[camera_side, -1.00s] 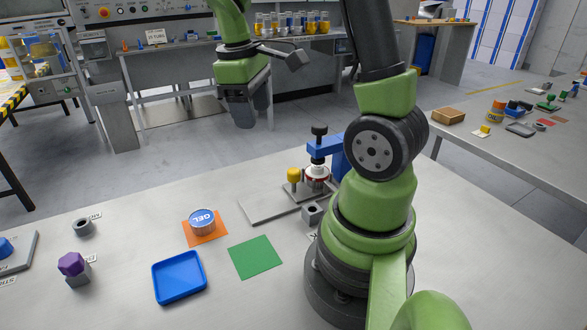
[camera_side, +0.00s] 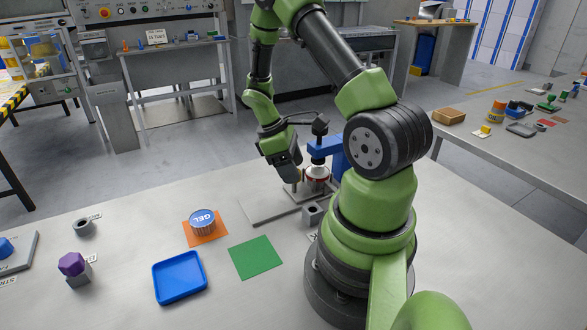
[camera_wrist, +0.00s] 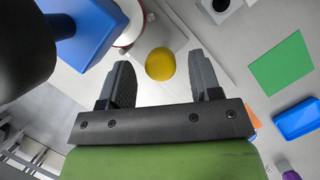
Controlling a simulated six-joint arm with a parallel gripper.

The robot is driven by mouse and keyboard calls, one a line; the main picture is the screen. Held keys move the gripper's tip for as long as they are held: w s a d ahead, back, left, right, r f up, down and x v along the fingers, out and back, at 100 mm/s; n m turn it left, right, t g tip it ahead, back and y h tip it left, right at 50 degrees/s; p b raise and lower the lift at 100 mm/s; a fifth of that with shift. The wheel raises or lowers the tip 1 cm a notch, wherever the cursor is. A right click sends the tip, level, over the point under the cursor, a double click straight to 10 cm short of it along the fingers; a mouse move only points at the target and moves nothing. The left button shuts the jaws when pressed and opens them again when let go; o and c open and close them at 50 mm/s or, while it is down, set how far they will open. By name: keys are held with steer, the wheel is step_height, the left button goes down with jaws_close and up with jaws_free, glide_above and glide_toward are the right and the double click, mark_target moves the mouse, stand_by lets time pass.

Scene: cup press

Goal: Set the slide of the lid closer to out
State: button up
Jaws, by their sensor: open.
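The lid closer has a blue frame (camera_side: 328,146) with a black knob (camera_side: 320,128) on top, and stands beside my arm. A red-and-white cup (camera_side: 318,174) sits beneath its press head. The slide's yellow knob (camera_wrist: 160,64) stands beside the cup; in the side view my gripper mostly hides it. The grey base plate (camera_side: 262,208) extends left from the closer, with its left part bare. My gripper (camera_side: 285,170) is low over the knob. In the wrist view its open fingers (camera_wrist: 159,74) lie on either side of the yellow knob, with gaps; contact does not show.
A gel tin (camera_side: 202,220) stands on an orange square (camera_side: 193,240). A green square (camera_side: 255,257) and a blue tray (camera_side: 180,278) lie in front. A grey holder (camera_side: 312,213) stands close to the closer. A purple piece (camera_side: 70,264) is at left.

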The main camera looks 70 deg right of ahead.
steer(key=shift+s+f, duration=0.25)
steer(key=shift+f, duration=0.25)
steer(key=shift+c, duration=0.2)
jaws_close()
steer(key=w+a, duration=0.8)
steer(key=shift+w+a, duration=0.1)
steer(key=shift+w, duration=0.05)
steer(key=shift+o, duration=0.2)
jaws_free()
steer(key=shift+r, duration=0.1)
steer(key=v, duration=0.9)
steer(key=shift+w+r, duration=0.15)
steer(key=shift+r, duration=0.25)
